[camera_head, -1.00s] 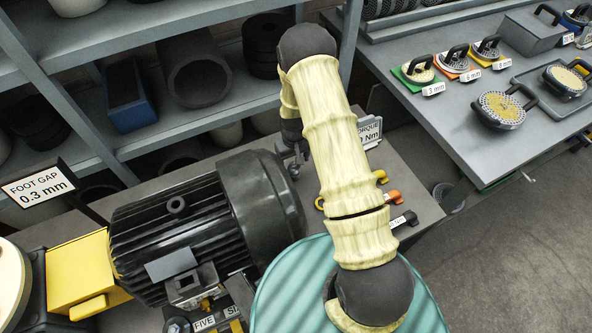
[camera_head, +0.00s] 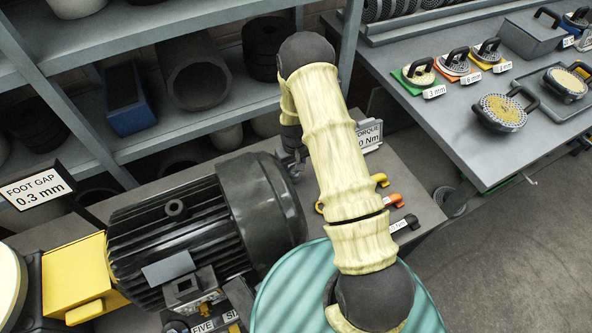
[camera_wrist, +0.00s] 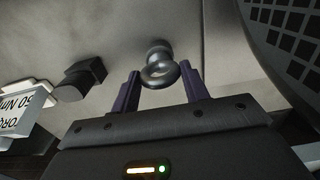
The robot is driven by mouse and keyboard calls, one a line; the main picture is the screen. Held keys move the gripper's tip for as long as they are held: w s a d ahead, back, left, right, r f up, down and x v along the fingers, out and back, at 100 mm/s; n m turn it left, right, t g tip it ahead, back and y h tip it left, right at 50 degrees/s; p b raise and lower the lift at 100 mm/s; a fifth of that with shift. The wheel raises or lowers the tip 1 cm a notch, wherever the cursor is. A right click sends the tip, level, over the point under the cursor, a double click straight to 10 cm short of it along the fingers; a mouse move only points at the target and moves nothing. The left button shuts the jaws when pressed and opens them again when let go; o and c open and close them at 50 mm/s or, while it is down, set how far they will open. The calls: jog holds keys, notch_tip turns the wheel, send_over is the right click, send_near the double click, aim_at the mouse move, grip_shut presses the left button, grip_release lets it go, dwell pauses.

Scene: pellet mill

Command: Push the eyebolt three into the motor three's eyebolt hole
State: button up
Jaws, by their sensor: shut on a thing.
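The dark metal eyebolt (camera_wrist: 158,74) has its ring between the two fingers of my gripper (camera_wrist: 160,80) in the wrist view. My gripper is shut on the ring, and the eyebolt's far end points away towards the grey surface. In the head view my gripper (camera_head: 296,163) is mostly hidden behind my arm, just right of the motor's rounded end. The black finned motor (camera_head: 205,228) lies on the bench. A round dark boss with an opening, seemingly the eyebolt hole (camera_head: 175,207), stands on its top, well left of my gripper.
A yellow guard (camera_head: 75,272) adjoins the motor's left end. A torque sign (camera_head: 369,137) and several coloured handles (camera_head: 392,201) sit right of my arm. A shelf rack stands behind the bench.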

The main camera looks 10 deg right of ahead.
dwell(0.3)
jog(key=shift+r, duration=0.1)
jog(key=shift+r+p, duration=1.6)
jog(key=shift+r, duration=1.35)
jog(key=shift+s+f, duration=0.2)
jog(key=shift+s, duration=0.05)
jog(key=s+b, duration=0.1)
jog(key=s+f+m+b, duration=0.1)
jog(key=s, duration=0.1)
jog(key=s+m+b, duration=0.1)
jog(key=shift+s+d+f, duration=0.2)
jog(key=shift+d+f, duration=0.15)
jog(key=shift+f, duration=0.05)
